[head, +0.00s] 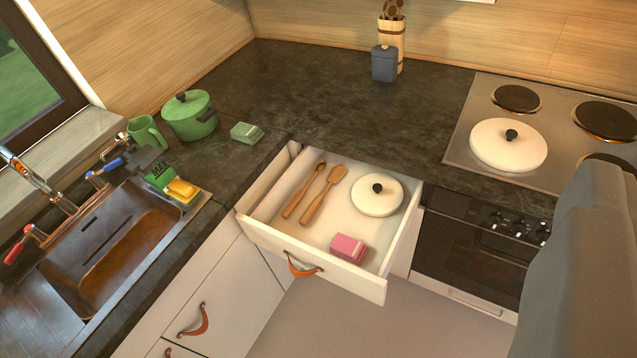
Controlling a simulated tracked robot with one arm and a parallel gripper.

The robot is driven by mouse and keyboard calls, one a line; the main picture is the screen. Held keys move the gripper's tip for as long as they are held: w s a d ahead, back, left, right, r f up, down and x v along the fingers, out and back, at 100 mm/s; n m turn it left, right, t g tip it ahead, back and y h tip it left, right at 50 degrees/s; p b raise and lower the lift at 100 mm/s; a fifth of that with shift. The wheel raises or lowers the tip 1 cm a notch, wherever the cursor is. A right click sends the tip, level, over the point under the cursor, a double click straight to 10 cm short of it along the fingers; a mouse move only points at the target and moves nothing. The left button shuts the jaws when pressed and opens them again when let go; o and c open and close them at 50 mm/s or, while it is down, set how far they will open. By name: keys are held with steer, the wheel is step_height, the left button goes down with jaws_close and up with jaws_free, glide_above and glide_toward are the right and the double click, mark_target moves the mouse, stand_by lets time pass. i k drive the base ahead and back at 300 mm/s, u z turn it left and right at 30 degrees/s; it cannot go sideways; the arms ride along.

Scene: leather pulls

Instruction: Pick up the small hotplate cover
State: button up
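A small white hotplate cover (372,203) with a black knob lies in the open drawer (254,228), at the drawer's back right. A larger white cover (492,152) with a black knob sits on a burner of the stove at the right. A grey part of my arm fills the lower right of the view and hides part of the stove and oven. My gripper's fingers are not in view.
The drawer also holds two wooden utensils (319,200) and a pink box (348,247). A green pot (189,118), green mug (147,133) and green box (246,132) stand on the dark counter (290,90). A sink (115,240) is at left. The floor before the drawer is clear.

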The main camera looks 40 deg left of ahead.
mark_target(373, 195)
steer(key=u, duration=0.3)
steer(key=i, duration=1)
steer(key=z, duration=0.05)
